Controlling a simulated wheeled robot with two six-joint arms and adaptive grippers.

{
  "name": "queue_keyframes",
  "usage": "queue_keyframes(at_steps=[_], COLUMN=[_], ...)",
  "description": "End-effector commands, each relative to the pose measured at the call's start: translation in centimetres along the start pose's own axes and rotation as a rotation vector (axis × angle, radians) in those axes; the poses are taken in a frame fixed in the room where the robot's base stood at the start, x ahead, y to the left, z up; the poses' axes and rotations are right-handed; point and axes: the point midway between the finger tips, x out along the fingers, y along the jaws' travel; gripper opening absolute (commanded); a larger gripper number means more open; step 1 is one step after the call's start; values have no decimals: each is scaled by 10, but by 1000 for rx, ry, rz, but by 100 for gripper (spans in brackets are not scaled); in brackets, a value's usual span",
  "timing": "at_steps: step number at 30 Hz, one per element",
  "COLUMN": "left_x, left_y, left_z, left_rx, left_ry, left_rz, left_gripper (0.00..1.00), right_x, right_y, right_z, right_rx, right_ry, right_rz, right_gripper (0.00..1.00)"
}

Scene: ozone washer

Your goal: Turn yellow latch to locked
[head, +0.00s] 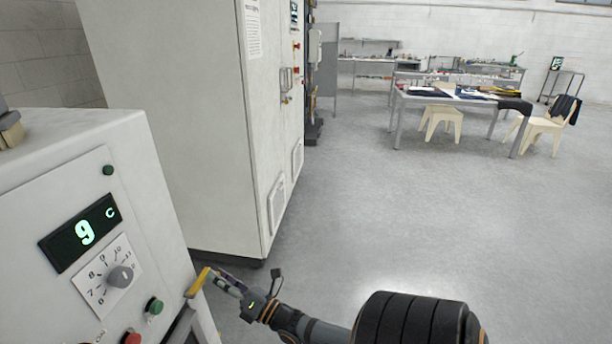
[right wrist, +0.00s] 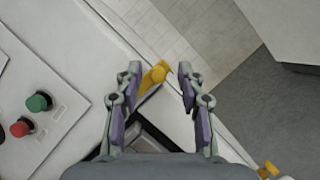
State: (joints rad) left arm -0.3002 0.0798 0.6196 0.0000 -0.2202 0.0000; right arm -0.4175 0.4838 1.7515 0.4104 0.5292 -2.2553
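The yellow latch (head: 198,282) is on the lower right edge of the white washer panel in the head view. In the right wrist view the latch (right wrist: 156,76) lies between my fingertips, its rounded end at the far side and its arm slanting down left. My right gripper (head: 222,282) reaches it from the right. In the right wrist view the gripper (right wrist: 159,72) is open, with one finger on each side of the latch. The left finger is close to the latch; I cannot tell whether it touches. A gap shows on the right. My left gripper is not in view.
The washer panel has a lit display (head: 82,232), a grey dial (head: 120,276), a green button (head: 154,306) and a red button (head: 131,337). A second yellow piece (right wrist: 268,170) shows lower right in the wrist view. A tall white cabinet (head: 215,130) stands behind.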

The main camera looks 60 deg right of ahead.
Motion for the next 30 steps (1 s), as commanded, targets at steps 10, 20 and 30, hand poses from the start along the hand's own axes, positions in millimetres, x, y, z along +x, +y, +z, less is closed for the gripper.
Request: queue_keyframes(at_steps=[10, 20, 30], left_x=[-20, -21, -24], left_y=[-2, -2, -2], left_z=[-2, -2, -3], left_rx=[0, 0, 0], left_ry=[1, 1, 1], left_rz=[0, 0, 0], left_gripper=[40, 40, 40], right_x=[-83, -109, -143], right_y=[3, -57, -118], right_z=[3, -28, -64], right_rx=[4, 219, 474], right_ry=[4, 66, 89], right_rz=[-9, -188, -412], right_gripper=[38, 38, 38])
